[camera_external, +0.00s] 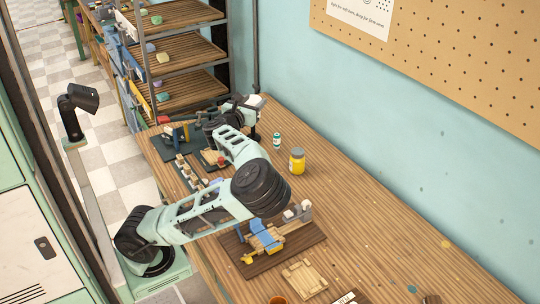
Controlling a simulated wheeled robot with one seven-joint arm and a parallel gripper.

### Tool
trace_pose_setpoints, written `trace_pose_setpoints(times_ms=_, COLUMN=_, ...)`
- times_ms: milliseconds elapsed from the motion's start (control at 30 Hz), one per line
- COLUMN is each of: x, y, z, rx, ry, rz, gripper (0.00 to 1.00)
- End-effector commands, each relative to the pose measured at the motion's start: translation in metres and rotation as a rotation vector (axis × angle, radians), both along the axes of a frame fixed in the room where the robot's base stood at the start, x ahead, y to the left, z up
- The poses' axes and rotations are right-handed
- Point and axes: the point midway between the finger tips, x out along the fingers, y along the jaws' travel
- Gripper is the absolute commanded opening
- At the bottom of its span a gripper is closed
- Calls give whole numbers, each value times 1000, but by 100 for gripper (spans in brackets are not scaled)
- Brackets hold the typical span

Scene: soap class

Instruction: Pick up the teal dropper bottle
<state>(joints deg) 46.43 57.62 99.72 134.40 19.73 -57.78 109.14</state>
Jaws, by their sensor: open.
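A small white and teal bottle (277,142) stands upright on the wooden table, near the wall side. It looks like the teal dropper bottle, though its cap is too small to make out clearly. My gripper (253,133) is at the far end of my arm, to the left of the bottle in the picture and apart from it. The fingers are small and partly hidden by the wrist. They are open, and nothing shows between them.
A yellow jar (297,162) stands just right of the bottle. A wooden board (306,240) bears a slicing fixture under my forearm. A dark mat (172,150) and small blocks lie left of my wrist. A shelf rack (184,50) stands behind. The right of the table is mostly clear.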

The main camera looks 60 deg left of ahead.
Motion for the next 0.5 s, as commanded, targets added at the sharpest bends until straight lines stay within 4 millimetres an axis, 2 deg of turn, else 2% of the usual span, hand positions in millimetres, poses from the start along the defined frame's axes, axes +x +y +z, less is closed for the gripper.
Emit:
trace_pose_setpoints(times_ms=267, x=-1, y=2, z=-67, rx=-4, ry=5, rz=5, gripper=49)
trace_pose_setpoints(times_ms=367, x=-1, y=2, z=-96, rx=-4, ry=6, rz=6, gripper=49)
trace_pose_setpoints(times_ms=500, x=-2, y=2, z=-147, rx=-4, ry=7, rz=6, gripper=49)
